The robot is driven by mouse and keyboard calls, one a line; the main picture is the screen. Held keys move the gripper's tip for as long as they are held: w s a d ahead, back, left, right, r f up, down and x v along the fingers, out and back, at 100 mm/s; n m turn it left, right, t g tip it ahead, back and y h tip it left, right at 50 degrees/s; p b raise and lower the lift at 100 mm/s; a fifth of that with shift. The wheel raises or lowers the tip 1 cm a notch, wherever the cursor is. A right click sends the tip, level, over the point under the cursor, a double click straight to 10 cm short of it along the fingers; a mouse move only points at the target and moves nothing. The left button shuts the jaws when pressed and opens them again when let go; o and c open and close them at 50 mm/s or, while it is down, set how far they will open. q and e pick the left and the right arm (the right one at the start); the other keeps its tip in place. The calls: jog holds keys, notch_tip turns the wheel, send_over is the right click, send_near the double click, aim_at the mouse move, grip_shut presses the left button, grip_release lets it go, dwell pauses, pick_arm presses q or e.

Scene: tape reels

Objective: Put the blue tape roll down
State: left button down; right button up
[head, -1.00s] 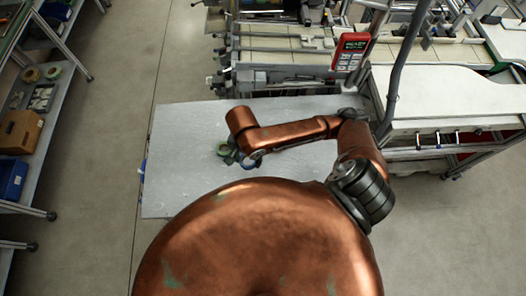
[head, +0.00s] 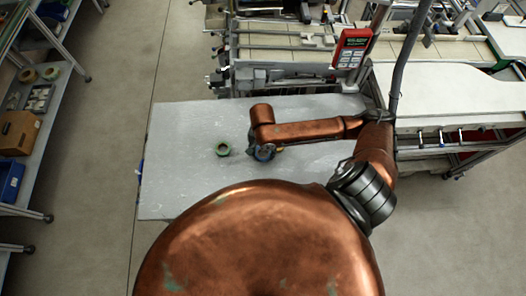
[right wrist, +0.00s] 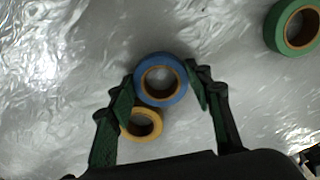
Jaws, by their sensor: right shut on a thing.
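The blue tape roll (right wrist: 161,99) is between the two fingers of my right gripper (right wrist: 161,76) in the right wrist view, and the gripper is shut on it. In the head view the blue roll (head: 264,156) shows under my right wrist, over the grey table. A yellow tape roll (right wrist: 130,126) is close beside and partly behind the blue one, between the fingers lower in the picture. I cannot tell whether the blue roll touches the yellow roll or the table. My left gripper is not in view.
A green tape roll (head: 223,149) lies on the grey table (head: 180,180) left of my right gripper; it also shows in the right wrist view (right wrist: 272,30). The table's left part is clear. A red handheld device (head: 351,48) stands beyond the table.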

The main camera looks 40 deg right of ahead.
jog(key=o, duration=1.1)
